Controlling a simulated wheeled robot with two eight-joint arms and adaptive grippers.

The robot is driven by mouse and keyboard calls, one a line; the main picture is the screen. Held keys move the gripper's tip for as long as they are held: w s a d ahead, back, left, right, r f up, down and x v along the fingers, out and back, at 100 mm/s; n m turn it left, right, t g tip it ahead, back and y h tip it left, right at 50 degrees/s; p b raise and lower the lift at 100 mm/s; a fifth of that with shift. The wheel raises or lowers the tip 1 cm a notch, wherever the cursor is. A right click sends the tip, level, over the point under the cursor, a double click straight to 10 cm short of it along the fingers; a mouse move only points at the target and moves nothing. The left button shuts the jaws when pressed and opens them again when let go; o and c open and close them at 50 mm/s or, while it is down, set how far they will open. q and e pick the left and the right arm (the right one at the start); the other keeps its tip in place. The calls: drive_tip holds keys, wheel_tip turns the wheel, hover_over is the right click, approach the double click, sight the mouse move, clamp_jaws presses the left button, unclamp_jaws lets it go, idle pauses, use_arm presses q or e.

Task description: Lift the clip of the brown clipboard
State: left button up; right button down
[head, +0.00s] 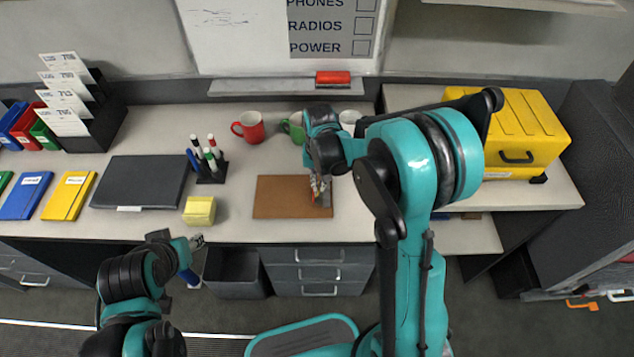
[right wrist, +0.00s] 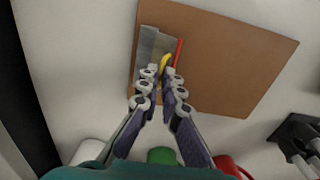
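The brown clipboard (head: 275,198) lies flat on the counter; it fills the upper middle of the right wrist view (right wrist: 225,60). Its grey metal clip (right wrist: 150,42) is at one edge, with a narrow yellow piece and a red strip (right wrist: 178,50) beside it. My right gripper (head: 318,187) is over the clip end of the board. In the right wrist view its fingertips (right wrist: 158,72) are close together at the clip and the yellow piece; whether they pinch anything is unclear. My left gripper (head: 197,242) is low by the counter's front edge, away from the clipboard; its opening is too small to read.
A yellow sticky-note block (head: 199,210), a pen holder (head: 211,170) and a dark closed binder (head: 140,181) stand left of the clipboard. Red (head: 249,127) and green mugs are behind it. A yellow case (head: 515,130) is at right. Counter around the clipboard is bare.

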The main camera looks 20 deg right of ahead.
drive_tip(key=shift+s+d+r, duration=0.1)
drive_tip(key=shift+d+r, duration=0.05)
drive_tip(key=shift+d, duration=0.4)
drive_tip(key=shift+s+d, duration=0.25)
drive_tip(key=shift+d, duration=0.5)
drive_tip(key=c, duration=1.7)
unclamp_jaws()
